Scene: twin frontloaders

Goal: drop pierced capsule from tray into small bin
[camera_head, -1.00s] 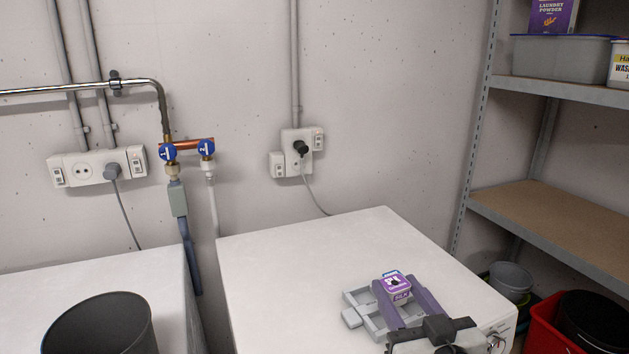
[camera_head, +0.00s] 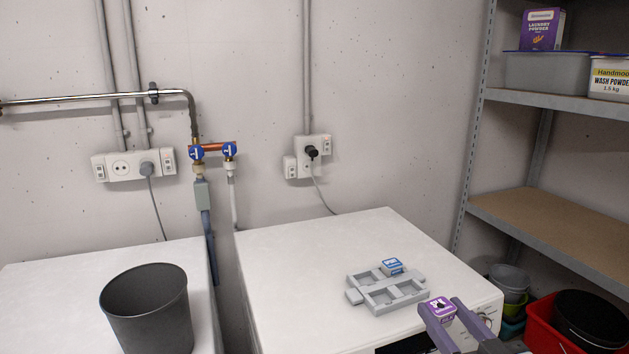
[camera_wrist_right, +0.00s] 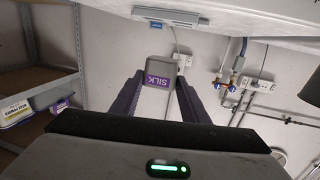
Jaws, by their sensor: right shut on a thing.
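The grey tray (camera_head: 366,297) lies on the right white machine and has several compartments. A blue-and-white capsule (camera_head: 392,267) sits in its back right part. My right gripper (camera_head: 446,314) is shut on a purple capsule (camera_head: 439,305), off the machine's front edge, in front and to the right of the tray. In the right wrist view the capsule (camera_wrist_right: 158,72) reads "SILK" between the two purple fingers. I cannot make out a piercing. The dark grey small bin (camera_head: 145,312) stands upright on the left machine; its floor is hidden. My left gripper is not in view.
A gap with hoses separates the left machine (camera_head: 40,290) from the right machine (camera_head: 290,260). Shelving (camera_head: 560,225) stands at the right, with a red tub (camera_head: 545,325) and buckets below. The right machine's top is clear left of the tray.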

